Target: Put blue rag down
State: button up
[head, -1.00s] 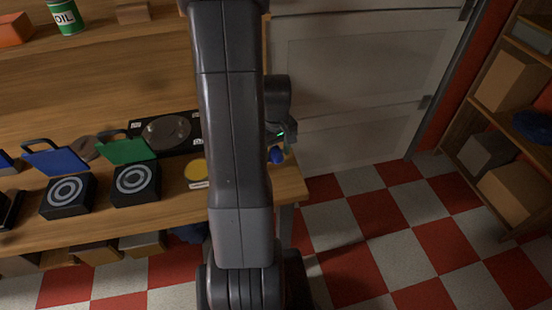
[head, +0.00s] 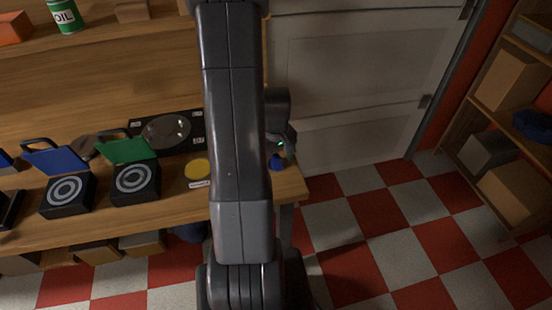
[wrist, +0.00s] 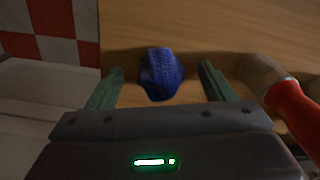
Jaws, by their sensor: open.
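The blue rag (wrist: 161,73) is a crumpled dark blue bundle on the wooden bench top, close to its edge, in the wrist view. In the head view a bit of the rag (head: 276,162) shows at the bench's right end, below my gripper. My gripper (wrist: 160,82) is open, with one green finger on each side of the rag and a visible gap to both. In the head view my gripper (head: 281,146) is partly hidden behind my arm. I cannot tell how high the fingers are above the bench.
A red-handled tool (wrist: 290,105) lies right of the gripper in the wrist view. On the bench (head: 150,210) are a yellow disc (head: 197,169), a dark plate with a round disc (head: 166,132), and black boxes with blue and green lids. Checkered floor lies to the right.

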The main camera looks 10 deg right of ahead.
aim_at(276, 156)
notch_tip(276, 156, up, 12)
jog(key=shift+r, duration=0.2)
dwell(0.4)
jog(key=shift+f, duration=0.1)
notch_tip(276, 156, down, 12)
jog(key=shift+f, duration=0.1)
jog(key=shift+r, duration=0.65)
jog(key=shift+f, duration=0.1)
dwell(0.3)
